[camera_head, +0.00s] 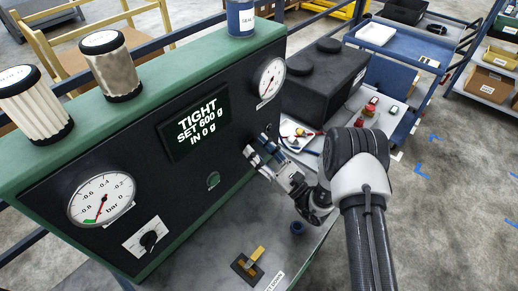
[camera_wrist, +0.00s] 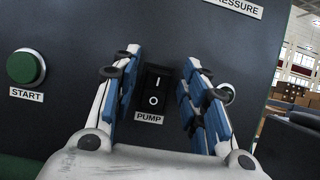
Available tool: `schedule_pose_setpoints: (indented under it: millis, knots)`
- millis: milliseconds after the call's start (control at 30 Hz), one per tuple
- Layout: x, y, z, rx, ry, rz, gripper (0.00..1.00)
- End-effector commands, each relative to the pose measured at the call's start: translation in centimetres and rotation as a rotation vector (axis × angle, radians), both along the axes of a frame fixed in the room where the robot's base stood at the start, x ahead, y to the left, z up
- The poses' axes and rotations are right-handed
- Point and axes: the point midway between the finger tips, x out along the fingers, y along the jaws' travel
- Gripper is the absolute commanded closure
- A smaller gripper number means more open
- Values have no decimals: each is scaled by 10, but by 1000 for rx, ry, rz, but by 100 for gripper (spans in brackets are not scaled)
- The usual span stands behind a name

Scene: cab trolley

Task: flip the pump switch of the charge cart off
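The pump switch (camera_wrist: 153,90) is a black rocker marked I above and O below, over a PUMP label, in the wrist view. I cannot tell which half is pressed in. My gripper (camera_wrist: 160,82) is open and empty, one blue-padded finger on each side of the switch, facing the panel. Whether it touches is unclear. In the head view my gripper (camera_head: 262,150) is close to the black panel of the charge cart (camera_head: 150,195) and hides the switch there. The display (camera_head: 197,122) reads TIGHT, SET 600 g, IN 0 g.
A green START button (camera_wrist: 26,67) is left of the switch; a small metal fitting (camera_wrist: 226,93) is right, behind the finger. A black case (camera_head: 325,85) stands behind my gripper.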

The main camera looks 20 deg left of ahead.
Motion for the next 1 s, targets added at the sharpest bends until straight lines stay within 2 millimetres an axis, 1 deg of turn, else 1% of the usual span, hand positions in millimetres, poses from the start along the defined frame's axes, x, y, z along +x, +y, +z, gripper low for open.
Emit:
schedule_pose_setpoints:
  millis: [267,367,467,700,800,900,1000]
  knots:
    - [0,0,1,0,0,0,57]
    - [0,0,7,0,-1,0,57]
    - [0,0,22,1,-3,0,57]
    - [0,0,69,1,-4,0,57]
    - [0,0,84,0,-3,0,57]
    - [0,0,94,-1,-1,0,57]
    - [0,0,99,-1,0,0,57]
